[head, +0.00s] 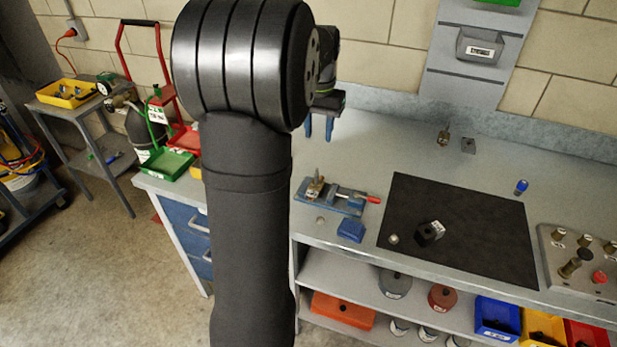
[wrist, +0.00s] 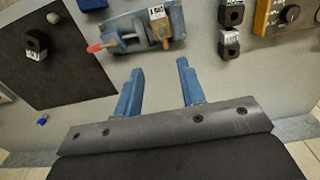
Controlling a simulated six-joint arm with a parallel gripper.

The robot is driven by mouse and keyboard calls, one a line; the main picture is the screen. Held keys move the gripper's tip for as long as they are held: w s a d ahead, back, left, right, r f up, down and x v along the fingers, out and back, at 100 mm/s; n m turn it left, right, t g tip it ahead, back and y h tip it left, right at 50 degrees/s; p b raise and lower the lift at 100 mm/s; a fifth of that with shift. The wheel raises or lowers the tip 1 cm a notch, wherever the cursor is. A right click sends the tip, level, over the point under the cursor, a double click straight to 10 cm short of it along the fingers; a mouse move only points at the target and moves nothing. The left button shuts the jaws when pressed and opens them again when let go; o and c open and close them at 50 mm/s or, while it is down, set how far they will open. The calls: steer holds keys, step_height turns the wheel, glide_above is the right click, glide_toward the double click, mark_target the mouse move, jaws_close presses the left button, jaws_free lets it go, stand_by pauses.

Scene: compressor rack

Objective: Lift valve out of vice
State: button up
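The blue vice (head: 345,207) with a red handle end stands on the grey bench, left of the black mat. It also shows near the top of the wrist view (wrist: 128,24). A small brass valve (head: 315,187) with a white label sits upright at the vice's jaws; it also shows in the wrist view (wrist: 163,30). How tightly the jaws hold it I cannot tell. My gripper (head: 319,127) is above the bench, behind and above the vice in the head view. In the wrist view its two blue fingers (wrist: 160,68) are apart, with nothing between them, short of the vice.
A blue block (head: 351,231) lies in front of the vice. The black mat (head: 470,228) carries a black labelled block (head: 430,233). In the wrist view, two dark blocks (wrist: 229,43) and a yellow box (wrist: 284,14) stand right of the vice. Bench behind the vice is clear.

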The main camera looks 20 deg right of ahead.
steer(key=r+m, duration=0.2)
steer(key=m, duration=0.2)
glide_toward(316, 173)
steer(key=shift+m, duration=0.3)
steer(key=f, duration=0.5)
steer(key=shift+w+a+f, duration=0.15)
steer(key=shift+w+f, duration=0.1)
steer(key=shift+w, duration=0.05)
steer(key=shift+s+d+f, duration=0.15)
steer(key=shift+f, duration=1.2)
steer(key=shift+s+d+f, duration=0.1)
steer(key=shift+f, duration=1.25)
steer(key=shift+c, duration=0.3)
jaws_close()
